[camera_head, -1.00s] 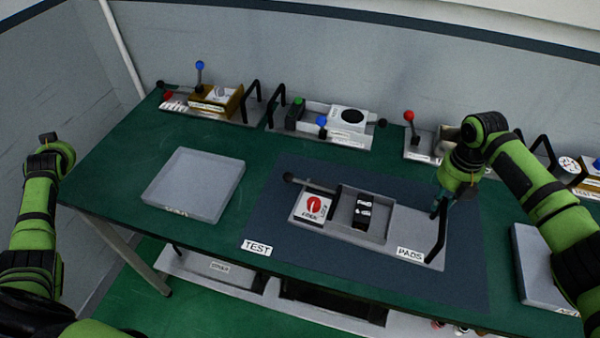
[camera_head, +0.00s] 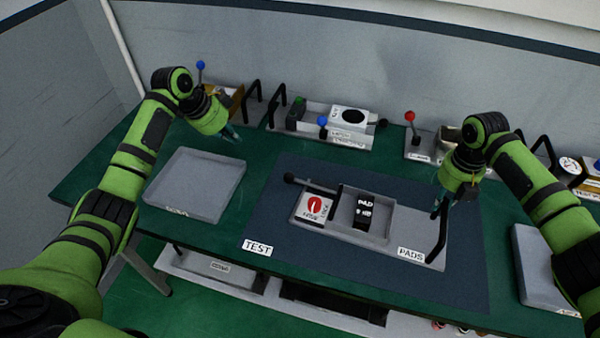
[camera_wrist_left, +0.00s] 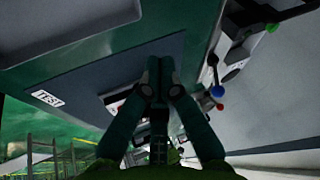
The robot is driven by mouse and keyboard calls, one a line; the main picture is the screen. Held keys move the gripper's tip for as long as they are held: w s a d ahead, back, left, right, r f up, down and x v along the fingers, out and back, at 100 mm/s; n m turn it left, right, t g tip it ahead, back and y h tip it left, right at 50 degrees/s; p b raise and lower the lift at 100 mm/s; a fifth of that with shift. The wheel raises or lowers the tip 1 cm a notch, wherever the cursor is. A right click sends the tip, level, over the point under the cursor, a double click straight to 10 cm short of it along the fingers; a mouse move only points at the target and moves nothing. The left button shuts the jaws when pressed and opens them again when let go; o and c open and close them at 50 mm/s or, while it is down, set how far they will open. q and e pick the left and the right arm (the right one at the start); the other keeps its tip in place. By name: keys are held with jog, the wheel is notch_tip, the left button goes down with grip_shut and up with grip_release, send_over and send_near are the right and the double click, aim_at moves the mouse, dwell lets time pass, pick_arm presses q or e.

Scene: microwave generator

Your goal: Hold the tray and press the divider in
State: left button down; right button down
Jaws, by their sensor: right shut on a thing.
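The grey tray (camera_head: 415,225) marked PADS lies on the dark blue mat, with a black upright handle at its right end. My right gripper (camera_head: 438,208) is shut on this black handle (camera_head: 437,240). A black piece with white lettering (camera_head: 364,212), perhaps the divider, stands in the tray's open compartment; how deep it sits cannot be told. Left of it is a red-and-white panel (camera_head: 315,207) with a black-knobbed lever (camera_head: 305,183). My left gripper (camera_head: 234,137) is empty above the back of the table, left of the tray. Its fingers are together in the left wrist view (camera_wrist_left: 158,75).
An empty light grey bin (camera_head: 195,185) stands left of the mat. Several other units with levers and handles line the back wall, including one with a white block (camera_head: 348,119). Another grey bin (camera_head: 540,270) is at the right. The mat's left part is clear.

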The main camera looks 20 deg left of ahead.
pick_arm(q)
jog(key=s+d+r+m+g+h, duration=0.1)
jog(key=s+d+r+m+g, duration=0.15)
jog(key=d+m, duration=0.4)
jog(key=shift+n, duration=0.85)
jog(key=x, duration=1.1)
jog(key=shift+s+d+f, duration=0.2)
jog(key=shift+s+d, duration=0.05)
jog(key=shift+d, duration=0.15)
jog(key=shift+d, duration=0.1)
